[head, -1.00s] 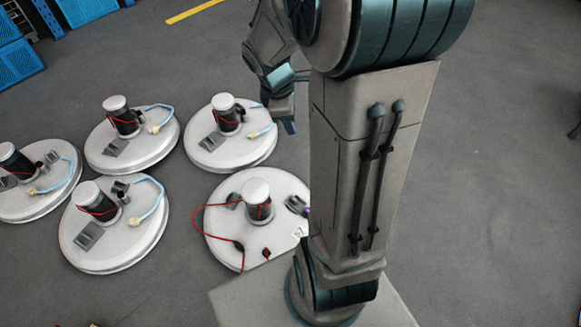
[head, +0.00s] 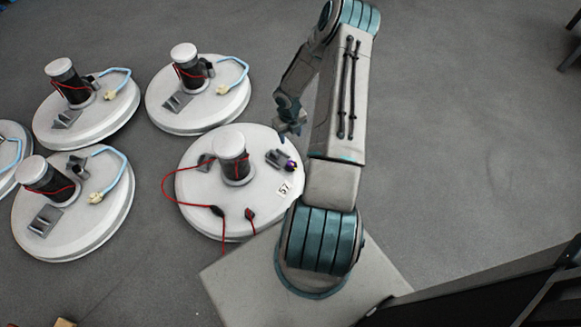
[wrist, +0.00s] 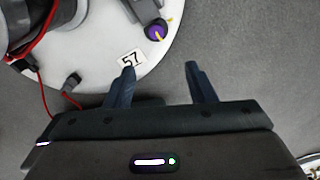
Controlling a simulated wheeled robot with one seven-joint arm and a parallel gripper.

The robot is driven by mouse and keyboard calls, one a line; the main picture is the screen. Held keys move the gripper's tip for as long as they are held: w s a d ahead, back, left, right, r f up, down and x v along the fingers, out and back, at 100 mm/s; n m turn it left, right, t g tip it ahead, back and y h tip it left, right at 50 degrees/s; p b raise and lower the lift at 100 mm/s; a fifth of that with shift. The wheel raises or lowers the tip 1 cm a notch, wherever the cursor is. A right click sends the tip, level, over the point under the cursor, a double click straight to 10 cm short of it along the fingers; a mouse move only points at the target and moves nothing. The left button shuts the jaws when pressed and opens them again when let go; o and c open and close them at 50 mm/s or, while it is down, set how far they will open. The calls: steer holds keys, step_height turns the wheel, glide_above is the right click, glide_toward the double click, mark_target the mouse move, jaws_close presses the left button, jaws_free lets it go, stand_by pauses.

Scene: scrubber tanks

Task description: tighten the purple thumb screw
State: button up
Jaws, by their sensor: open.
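The purple thumb screw (head: 291,166) sits at the end of a dark grey clamp (head: 277,158) on the right side of the nearest white round tank lid (head: 190,190). In the wrist view the purple thumb screw (wrist: 155,32) has a yellow mark and lies beyond my fingertips, a little left of the middle between them. My gripper (wrist: 159,70) is open and empty, apart from the screw. In the head view my gripper (head: 291,130) hangs above the lid's right edge, just behind the screw.
A label reading 57 (head: 284,188) lies near the screw. The lid carries a dark post with a white cap (head: 231,145) and a red cable (head: 165,193). Several similar lids stand to the left and behind.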

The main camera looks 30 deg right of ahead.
steer(key=n, duration=0.1)
glide_toward(291, 163)
step_height(291, 163, down, 8)
steer(key=b, duration=0.6)
steer(key=shift+d+f, duration=0.15)
steer(key=shift+f, duration=0.05)
steer(key=c, duration=1)
